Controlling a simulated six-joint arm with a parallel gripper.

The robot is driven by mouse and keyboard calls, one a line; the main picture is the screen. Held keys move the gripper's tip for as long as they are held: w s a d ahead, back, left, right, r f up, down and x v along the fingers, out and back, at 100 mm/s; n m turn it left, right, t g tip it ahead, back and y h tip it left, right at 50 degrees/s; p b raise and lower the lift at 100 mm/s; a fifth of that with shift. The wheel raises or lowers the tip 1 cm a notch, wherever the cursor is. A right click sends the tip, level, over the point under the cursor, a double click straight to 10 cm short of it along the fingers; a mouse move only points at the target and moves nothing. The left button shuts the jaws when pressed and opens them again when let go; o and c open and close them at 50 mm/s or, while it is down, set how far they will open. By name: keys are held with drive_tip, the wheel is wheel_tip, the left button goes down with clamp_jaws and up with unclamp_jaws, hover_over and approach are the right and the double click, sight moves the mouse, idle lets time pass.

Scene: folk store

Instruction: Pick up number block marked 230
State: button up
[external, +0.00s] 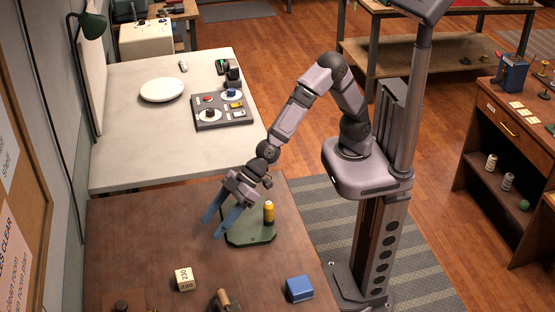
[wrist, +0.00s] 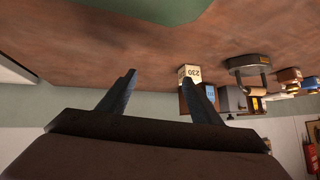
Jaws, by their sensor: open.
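The number block marked 230 (external: 185,279) is a small cream cube on the brown table, near the left front in the external view. It also shows in the wrist view (wrist: 188,72), upside down, close to the tip of one finger in the picture. My gripper (external: 213,228) is open and empty above the table, at the left edge of the green tray. In the wrist view its two fingers (wrist: 165,84) are spread apart. The block lies apart from the gripper, nearer the front of the table.
A green tray (external: 238,236) with a yellow-topped cylinder (external: 269,211) stands under and beside my gripper. A blue box (external: 299,289) sits at the front right. A wooden-handled object (external: 224,299) lies right of the block. A white table (external: 135,120) adjoins behind.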

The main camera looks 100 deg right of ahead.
sight(189, 274)
drive_tip(key=w+a+t, duration=0.1)
drive_tip(key=a, duration=0.1)
drive_tip(key=w+a+t+b, duration=0.1)
drive_tip(key=a, duration=0.2)
drive_tip(key=w+a+f, duration=0.1)
drive_tip(key=w+a, duration=0.1)
drive_tip(key=a, duration=0.1)
drive_tip(key=shift+w+a+t+b, duration=0.1)
drive_tip(key=shift+a+t+b, duration=0.05)
drive_tip(key=shift+t+b, duration=0.2)
drive_tip(key=a, duration=0.1)
drive_tip(key=a+f+m+t+h+b, duration=0.1)
drive_tip(key=a, duration=0.1)
drive_tip(key=a+f+h, duration=0.1)
drive_tip(key=shift+a+t, duration=0.3)
drive_tip(key=shift+t, duration=0.05)
drive_tip(key=shift+s+a+f+m+h, duration=0.1)
drive_tip(key=shift+s+a+m+h, duration=0.1)
drive_tip(key=shift+a+m+h, duration=0.15)
drive_tip(key=shift+x, duration=1.05)
drive_tip(key=shift+w+d+f+p, duration=0.1)
drive_tip(key=shift+w+p, duration=0.15)
drive_tip(key=shift+w, duration=0.65)
drive_tip(key=shift+w+d+f+p, duration=0.15)
drive_tip(key=shift+w+p, duration=0.05)
drive_tip(key=shift+w, duration=0.7)
drive_tip(key=shift+x, duration=0.85)
drive_tip(key=c, duration=1.2)
